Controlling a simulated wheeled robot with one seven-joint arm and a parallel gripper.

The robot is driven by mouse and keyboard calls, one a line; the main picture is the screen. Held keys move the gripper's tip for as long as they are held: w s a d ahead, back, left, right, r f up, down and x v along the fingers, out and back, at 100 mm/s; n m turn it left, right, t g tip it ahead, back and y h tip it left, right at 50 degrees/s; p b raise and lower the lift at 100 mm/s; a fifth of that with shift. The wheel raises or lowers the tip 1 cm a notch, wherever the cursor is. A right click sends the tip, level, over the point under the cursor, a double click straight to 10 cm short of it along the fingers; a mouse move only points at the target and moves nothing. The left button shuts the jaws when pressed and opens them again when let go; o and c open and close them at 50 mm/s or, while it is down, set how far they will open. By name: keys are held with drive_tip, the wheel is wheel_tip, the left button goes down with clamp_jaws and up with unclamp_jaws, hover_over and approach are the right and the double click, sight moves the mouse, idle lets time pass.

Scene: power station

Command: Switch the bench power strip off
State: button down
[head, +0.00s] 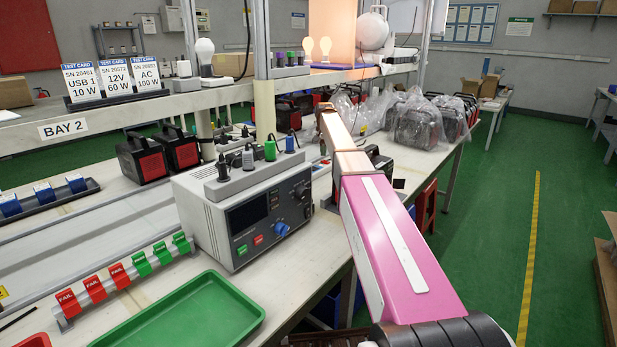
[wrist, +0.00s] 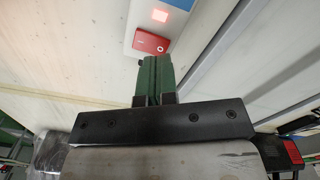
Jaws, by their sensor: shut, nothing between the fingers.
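In the wrist view, the bench power strip (wrist: 140,22) shows at the top as a pale body with a blue edge. It has a red rocker switch (wrist: 151,42) and, beyond it, a glowing reddish light (wrist: 176,20). My gripper (wrist: 155,60) has green fingers pressed together and empty. Their tips lie just below the red switch in the picture; I cannot tell whether they touch it. In the head view my arm reaches over the bench, and I cannot make out the gripper or the strip there.
A grey test instrument (head: 245,215) with plugs on top stands left of my arm. A green tray (head: 185,315) and a rail of red and green tags (head: 115,277) are nearer. Black-and-red units (head: 142,160) stand behind. Bagged units (head: 415,125) lie at the bench's far end. A shelf (head: 130,112) crosses above.

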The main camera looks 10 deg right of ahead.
drive_tip(key=shift+f, duration=1.25)
idle(0.9)
drive_tip(key=shift+r, duration=3.55)
